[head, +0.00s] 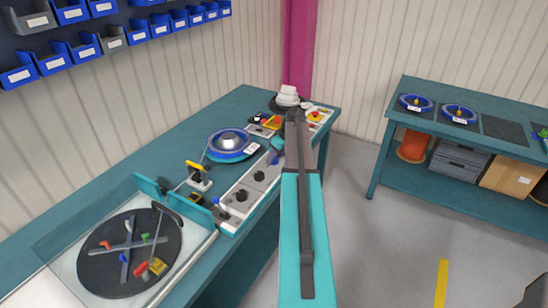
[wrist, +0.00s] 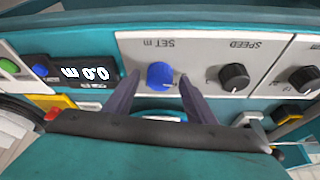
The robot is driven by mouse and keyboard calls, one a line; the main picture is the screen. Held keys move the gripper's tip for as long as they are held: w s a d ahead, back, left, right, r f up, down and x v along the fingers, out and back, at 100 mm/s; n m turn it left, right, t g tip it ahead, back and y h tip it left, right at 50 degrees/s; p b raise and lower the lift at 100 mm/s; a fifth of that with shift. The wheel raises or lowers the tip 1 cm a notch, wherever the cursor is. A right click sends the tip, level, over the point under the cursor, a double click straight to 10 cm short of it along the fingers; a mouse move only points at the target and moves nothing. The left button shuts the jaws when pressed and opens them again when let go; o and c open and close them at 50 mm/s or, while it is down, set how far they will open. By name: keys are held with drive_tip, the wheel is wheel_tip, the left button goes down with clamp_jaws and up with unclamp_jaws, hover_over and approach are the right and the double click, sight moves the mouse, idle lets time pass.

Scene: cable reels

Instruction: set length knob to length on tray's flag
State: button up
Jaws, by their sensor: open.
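In the wrist view the blue length knob (wrist: 160,75) sits on a light grey panel under the upside-down label "SET m". My gripper (wrist: 159,92) is open, with one dark finger on each side of the knob. I cannot tell whether the fingers touch it. A black display (wrist: 85,73) to the left reads 0.0 m, upside down. In the head view a blue tray (head: 228,155) with a silver domed reel stands on the bench. A small white tag (head: 251,149) at its edge may be the flag; its writing is too small to read.
A black speed knob (wrist: 234,76) sits right of the blue one, with another black knob further right. A green button (wrist: 9,66) is at the left. In the head view a dark turntable (head: 120,268) is at the front left; a second table (head: 398,133) stands at the right.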

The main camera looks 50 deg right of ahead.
drive_tip(key=c, duration=1)
drive_tip(key=shift+a+f, duration=0.1)
drive_tip(key=shift+a, duration=0.3)
drive_tip(key=shift+c, duration=0.2)
drive_tip(key=shift+d, duration=0.2)
